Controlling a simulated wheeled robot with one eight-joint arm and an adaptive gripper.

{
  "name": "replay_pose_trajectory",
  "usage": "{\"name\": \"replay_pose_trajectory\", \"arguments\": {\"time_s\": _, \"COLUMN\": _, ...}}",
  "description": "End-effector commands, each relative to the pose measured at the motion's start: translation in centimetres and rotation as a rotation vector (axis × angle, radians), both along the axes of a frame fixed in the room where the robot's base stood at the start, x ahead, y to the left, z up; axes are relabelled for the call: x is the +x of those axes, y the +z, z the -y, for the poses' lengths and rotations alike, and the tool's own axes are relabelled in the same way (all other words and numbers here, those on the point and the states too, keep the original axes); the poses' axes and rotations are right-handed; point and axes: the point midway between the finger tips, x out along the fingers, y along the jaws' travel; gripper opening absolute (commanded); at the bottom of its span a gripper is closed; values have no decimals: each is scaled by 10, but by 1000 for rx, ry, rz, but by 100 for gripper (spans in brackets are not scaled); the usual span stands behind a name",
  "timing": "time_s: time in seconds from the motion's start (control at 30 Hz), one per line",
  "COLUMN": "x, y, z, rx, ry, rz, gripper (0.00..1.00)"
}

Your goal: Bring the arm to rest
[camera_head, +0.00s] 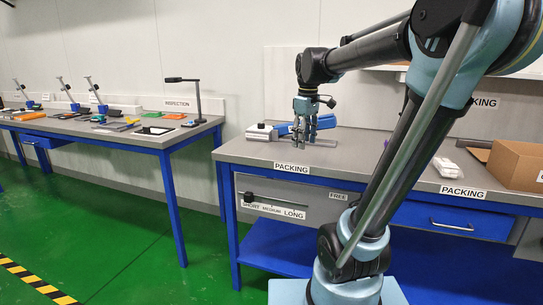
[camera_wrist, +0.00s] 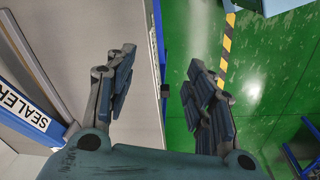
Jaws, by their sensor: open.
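My gripper (camera_head: 304,136) hangs over the front part of the packing bench (camera_head: 240,150), pointing down, in front of a blue device. In the wrist view my gripper (camera_wrist: 158,85) has its two fingers wide apart with nothing between them. The bench's front edge runs between the fingers in that view, with green floor beyond. My arm reaches up and forward from its base at the lower right of the head view.
A blue sealer (camera_wrist: 30,112) is close at the left of the wrist view. A white-and-grey block (camera_head: 262,132) stands left of the gripper. A cardboard box (camera_head: 516,165) and white packets (camera_head: 449,168) lie at the right. A drawer (camera_head: 440,222) is below. The inspection table (camera_head: 110,132) stands left.

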Motion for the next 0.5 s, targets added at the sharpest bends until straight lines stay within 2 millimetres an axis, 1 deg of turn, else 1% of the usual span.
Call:
{"name": "replay_pose_trajectory", "arguments": {"time_s": 0.03, "x": -16, "y": -11, "z": 8, "rx": 4, "ry": -51, "rz": 5, "gripper": 49}}
{"name": "replay_pose_trajectory", "arguments": {"time_s": 0.1, "x": -34, "y": -25, "z": 17, "rx": 12, "ry": -125, "rz": 12, "gripper": 49}}
{"name": "replay_pose_trajectory", "arguments": {"time_s": 0.27, "x": -76, "y": -61, "z": 36, "rx": 31, "ry": -293, "rz": 29, "gripper": 49}}
{"name": "replay_pose_trajectory", "arguments": {"time_s": 0.47, "x": -125, "y": -112, "z": 54, "rx": 57, "ry": -504, "rz": 50, "gripper": 49}}
{"name": "replay_pose_trajectory", "arguments": {"time_s": 0.5, "x": -135, "y": -124, "z": 57, "rx": 62, "ry": -546, "rz": 53, "gripper": 49}}
